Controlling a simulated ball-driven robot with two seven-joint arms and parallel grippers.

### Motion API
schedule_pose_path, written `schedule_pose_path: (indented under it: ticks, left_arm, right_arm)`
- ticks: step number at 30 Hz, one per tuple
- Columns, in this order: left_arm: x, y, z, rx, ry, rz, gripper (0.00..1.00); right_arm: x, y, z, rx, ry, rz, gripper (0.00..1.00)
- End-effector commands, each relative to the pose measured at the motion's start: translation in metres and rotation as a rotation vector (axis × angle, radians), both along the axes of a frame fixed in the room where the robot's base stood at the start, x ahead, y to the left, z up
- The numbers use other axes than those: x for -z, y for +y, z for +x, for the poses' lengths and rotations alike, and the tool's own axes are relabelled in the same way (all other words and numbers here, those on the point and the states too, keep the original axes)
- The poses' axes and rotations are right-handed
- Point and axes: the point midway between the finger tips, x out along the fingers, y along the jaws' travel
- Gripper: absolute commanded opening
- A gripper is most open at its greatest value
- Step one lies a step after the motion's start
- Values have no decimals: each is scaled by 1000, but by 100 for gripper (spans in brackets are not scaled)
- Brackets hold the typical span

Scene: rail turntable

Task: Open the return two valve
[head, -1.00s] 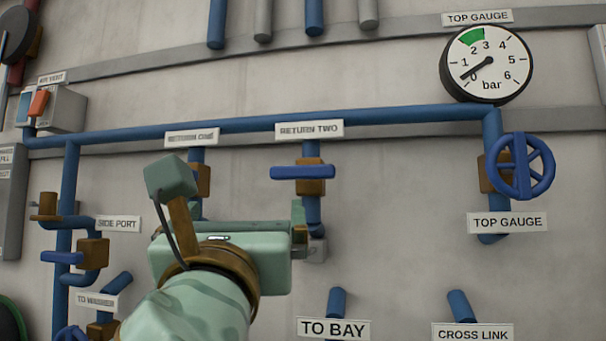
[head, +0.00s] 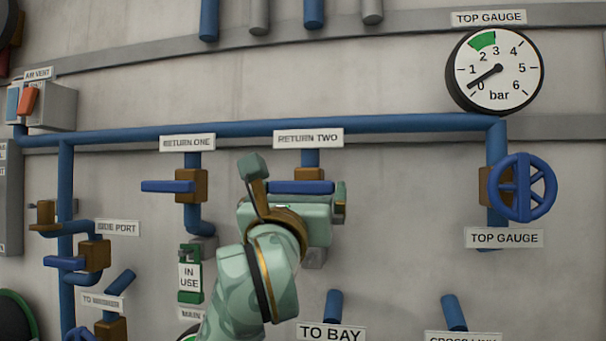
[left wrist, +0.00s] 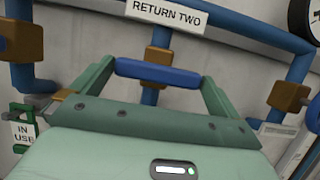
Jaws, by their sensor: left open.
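The return two valve has a blue bar handle (head: 300,187) that lies level, across its vertical blue pipe, under the RETURN TWO label (head: 308,139). In the left wrist view the handle (left wrist: 157,73) spans the space between my open fingers, in front of a brown valve body (left wrist: 158,55). My left gripper (head: 303,194) is in front of the valve and hides its lower part. In the left wrist view the left gripper (left wrist: 156,76) has one finger near each end of the handle; I cannot tell whether they touch it. My right gripper is not in view.
The return one valve (head: 190,187) is close on the left, with a green IN USE tag (head: 190,275) below it. The top gauge (head: 497,70) reads near zero. A blue handwheel (head: 523,187) is at the right. The wall between is bare.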

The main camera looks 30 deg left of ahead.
Motion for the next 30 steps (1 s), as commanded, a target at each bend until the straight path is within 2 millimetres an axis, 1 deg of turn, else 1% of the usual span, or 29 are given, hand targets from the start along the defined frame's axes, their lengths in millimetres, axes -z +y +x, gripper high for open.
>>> schedule_pose_path:
  ticks: [1,3,6,15,17,18,26,30]
  left_arm:
    - [-5,2,6,-4,1,0,100]
    - [-7,4,13,-2,0,0,100]
    - [-9,5,19,-1,-1,0,100]
    - [-9,5,21,-1,-1,-1,100]
    - [-9,5,21,-1,-1,-1,83]
    - [-9,5,21,-1,-1,-1,72]
    - [-9,5,20,0,-5,-12,72]
    - [-9,5,20,1,-14,-51,72]
  right_arm:
    - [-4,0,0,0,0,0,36]
    - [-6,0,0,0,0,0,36]
    - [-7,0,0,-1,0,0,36]
    - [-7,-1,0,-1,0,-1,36]
    - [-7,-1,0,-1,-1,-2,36]
    - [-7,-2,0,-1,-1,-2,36]
    - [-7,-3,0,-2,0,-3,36]
    - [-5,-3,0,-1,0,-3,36]
